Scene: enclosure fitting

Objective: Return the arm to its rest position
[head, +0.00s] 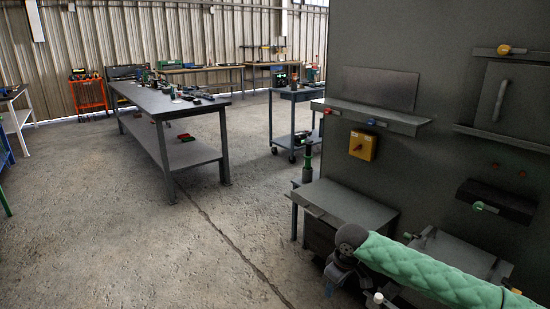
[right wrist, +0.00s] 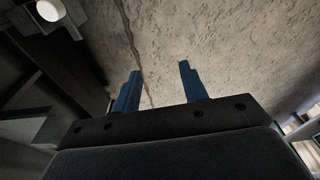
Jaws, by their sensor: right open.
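My right arm, in a green quilted sleeve, comes in at the lower right of the head view, and its dark joint end is beside the grey enclosure. My right gripper (right wrist: 158,80) shows in the right wrist view with its two blue fingers apart. Nothing is between them, and bare concrete floor lies beyond. In the head view its fingers cannot be made out clearly. My left gripper is not in view.
The grey enclosure panel (head: 440,120) with shelves and a yellow switch box (head: 362,145) stands at the right. A low grey bench (head: 345,203) is close to my right arm. A long workbench (head: 165,103) and a blue cart (head: 296,97) stand farther back. The floor (head: 150,240) at left is clear.

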